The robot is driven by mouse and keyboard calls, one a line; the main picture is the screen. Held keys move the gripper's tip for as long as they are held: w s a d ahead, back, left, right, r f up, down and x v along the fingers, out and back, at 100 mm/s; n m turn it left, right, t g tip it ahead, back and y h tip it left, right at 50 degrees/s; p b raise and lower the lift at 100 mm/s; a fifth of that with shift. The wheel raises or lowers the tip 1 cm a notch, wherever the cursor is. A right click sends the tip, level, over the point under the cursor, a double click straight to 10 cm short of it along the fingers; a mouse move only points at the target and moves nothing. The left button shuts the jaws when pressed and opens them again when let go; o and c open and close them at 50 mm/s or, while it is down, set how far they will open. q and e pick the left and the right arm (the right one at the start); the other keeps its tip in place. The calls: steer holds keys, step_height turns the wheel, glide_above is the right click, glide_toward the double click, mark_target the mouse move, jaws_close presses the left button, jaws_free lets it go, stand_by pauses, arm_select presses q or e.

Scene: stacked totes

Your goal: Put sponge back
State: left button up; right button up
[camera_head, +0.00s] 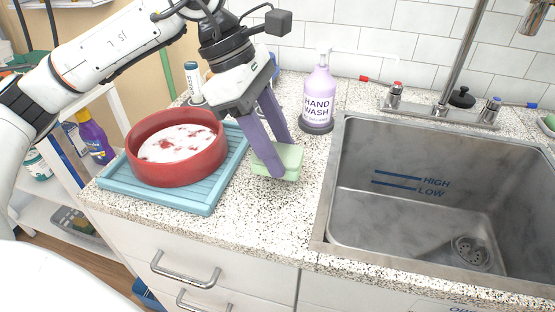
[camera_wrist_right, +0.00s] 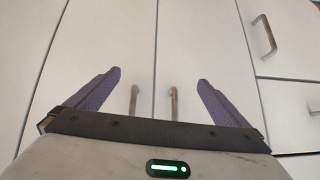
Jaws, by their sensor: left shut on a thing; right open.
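A pale green sponge (camera_head: 284,160) is at the counter, between the blue tray and the sink. My left gripper (camera_head: 279,160) is shut on it, with its purple fingers pointing down on either side. The sponge's middle is partly hidden by a finger. I cannot tell whether the sponge touches the counter. My right gripper (camera_wrist_right: 160,90) shows in the right wrist view, open and empty, in front of white cabinet doors with two handles.
A red bowl (camera_head: 170,174) with a whitish, red-flecked content stands on a blue tray (camera_head: 205,190) to the left. A hand wash bottle (camera_head: 318,92) stands behind the sponge. The steel sink (camera_head: 333,215) is at the right. The speckled counter (camera_head: 255,230) in front is clear.

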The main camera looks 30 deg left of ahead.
arm_select(q)
steer(key=shift+f, duration=1.55)
steer(key=shift+f, duration=0.1)
steer(key=o, duration=0.9)
steer(key=shift+a+r, duration=0.1)
steer(key=shift+r, duration=0.2)
steer(key=v, duration=1.1)
steer(key=shift+a+r+p, duration=0.1)
steer(key=shift+r+p, duration=0.2)
steer(key=shift+p, duration=0.05)
